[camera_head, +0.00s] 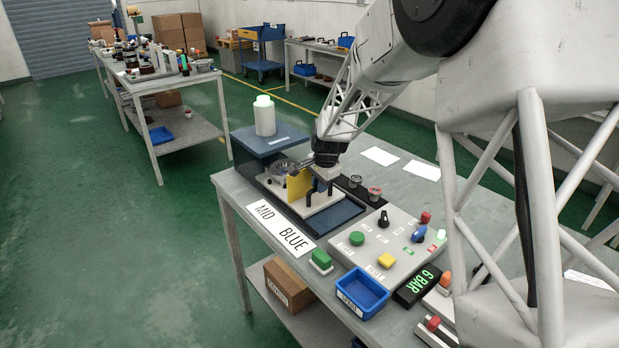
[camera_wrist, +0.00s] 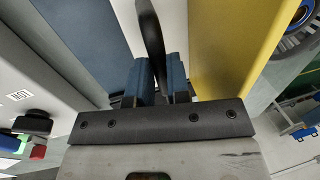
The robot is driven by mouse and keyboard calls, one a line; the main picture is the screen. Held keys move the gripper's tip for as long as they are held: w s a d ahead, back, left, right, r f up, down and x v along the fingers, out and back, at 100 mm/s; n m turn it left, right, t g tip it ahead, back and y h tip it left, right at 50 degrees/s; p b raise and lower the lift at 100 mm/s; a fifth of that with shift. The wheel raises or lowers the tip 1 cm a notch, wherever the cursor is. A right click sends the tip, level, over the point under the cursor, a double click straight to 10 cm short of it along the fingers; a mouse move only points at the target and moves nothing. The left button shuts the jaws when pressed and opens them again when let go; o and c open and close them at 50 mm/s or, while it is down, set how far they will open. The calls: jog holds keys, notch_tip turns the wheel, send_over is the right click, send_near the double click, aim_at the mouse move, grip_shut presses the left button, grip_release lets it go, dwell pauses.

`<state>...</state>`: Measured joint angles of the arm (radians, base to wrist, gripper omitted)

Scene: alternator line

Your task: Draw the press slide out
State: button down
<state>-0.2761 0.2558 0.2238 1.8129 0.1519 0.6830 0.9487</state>
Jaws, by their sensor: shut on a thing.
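The press (camera_head: 262,140) is a dark blue block with a white cylinder (camera_head: 265,118) on top, its cap glowing green. The press slide (camera_head: 322,201) is a pale plate in front of it, with an upright yellow plate (camera_head: 299,188) and a black handle. A round metal part (camera_head: 284,168) sits behind the yellow plate, close to the press. My gripper (camera_head: 322,163) is over the slide. In the wrist view its blue-padded fingers (camera_wrist: 158,72) are shut on the black handle (camera_wrist: 149,28); the yellow plate (camera_wrist: 228,45) stands beside them. My gripper partly hides the handle in the head view.
Dark blue bed (camera_head: 341,214) shows bare in front of the slide. To the right are a control panel (camera_head: 390,250) with buttons and knobs, and a blue bin (camera_head: 361,293). A "MID BLUE" sign (camera_head: 280,228) lies along the bench's left edge.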

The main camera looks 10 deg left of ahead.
jog(key=s+d, duration=0.6)
jog(key=shift+s+d, duration=0.25)
jog(key=shift+d, duration=0.05)
jog(key=c, duration=1.1)
grip_release()
notch_tip(320, 180, up, 8)
jog(key=s+d, duration=0.1)
jog(key=shift+f, duration=0.15)
jog(key=s+d+r+n, duration=0.1)
jog(key=s+d+r, duration=0.25)
jog(key=s, duration=0.35)
jog(key=s+d+r+n, duration=0.2)
jog(key=s+d+r, duration=0.15)
jog(key=s, duration=0.25)
jog(key=s+d+r+n, duration=0.1)
jog(key=s+d+r, duration=0.1)
jog(key=s+d, duration=0.35)
jog(key=s+d+n+h, duration=0.1)
jog(key=s+d+n, duration=0.1)
jog(key=s, duration=0.9)
jog(key=s+d+n+t, duration=0.1)
jog(key=s+d+n, duration=0.1)
jog(key=s, duration=0.9)
jog(key=shift+s+f+n+h, duration=0.25)
jog(key=shift+f+n+h, duration=0.1)
jog(key=shift+n+h, duration=0.05)
